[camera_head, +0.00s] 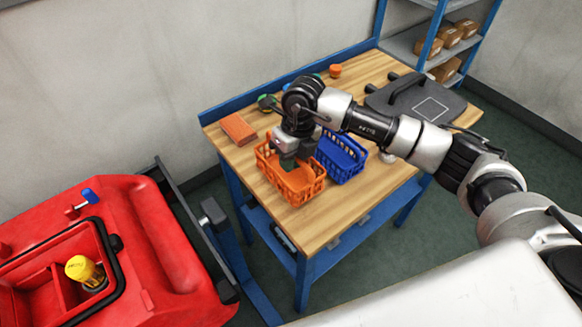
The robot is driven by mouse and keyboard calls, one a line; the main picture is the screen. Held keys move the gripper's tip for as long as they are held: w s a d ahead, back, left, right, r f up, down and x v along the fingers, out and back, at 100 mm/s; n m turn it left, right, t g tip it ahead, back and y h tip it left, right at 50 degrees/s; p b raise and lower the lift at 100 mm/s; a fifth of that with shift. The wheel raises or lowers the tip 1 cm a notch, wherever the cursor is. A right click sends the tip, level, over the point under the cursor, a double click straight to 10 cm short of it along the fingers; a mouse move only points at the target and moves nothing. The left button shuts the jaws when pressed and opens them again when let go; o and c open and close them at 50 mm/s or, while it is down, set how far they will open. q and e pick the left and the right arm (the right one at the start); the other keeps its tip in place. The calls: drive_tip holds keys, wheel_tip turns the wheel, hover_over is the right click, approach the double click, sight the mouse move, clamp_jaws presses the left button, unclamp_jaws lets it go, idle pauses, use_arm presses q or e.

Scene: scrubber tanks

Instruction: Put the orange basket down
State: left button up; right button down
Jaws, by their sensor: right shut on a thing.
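The orange basket (303,187) is at the front left part of the wooden workbench (330,229), left of a blue basket. My right gripper (288,162) reaches down over the orange basket and is shut on it. The gripper hides part of the basket's back side and inside. I cannot tell whether the basket's bottom touches the bench top or is slightly above it. My left gripper is out of view.
The blue basket (345,163) stands close on the right. An orange brick-like block (238,129) lies at the back left. A dark grey case (417,100) lies at the right. A red scrubber tank (165,240) with a yellow-capped part (84,270) is left. Bare wood lies in front.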

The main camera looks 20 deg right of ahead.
sight(289, 182)
wheel_tip(289, 182, down, 3)
drive_tip(key=shift+f+p, duration=0.15)
drive_tip(key=shift+p, duration=0.45)
drive_tip(key=shift+f, duration=0.25)
drive_tip(key=shift+f, duration=0.15)
drive_tip(key=shift+f+b, duration=0.15)
drive_tip(key=shift+b, duration=0.15)
drive_tip(key=c, duration=1.1)
unclamp_jaws()
drive_tip(key=shift+c, duration=0.2)
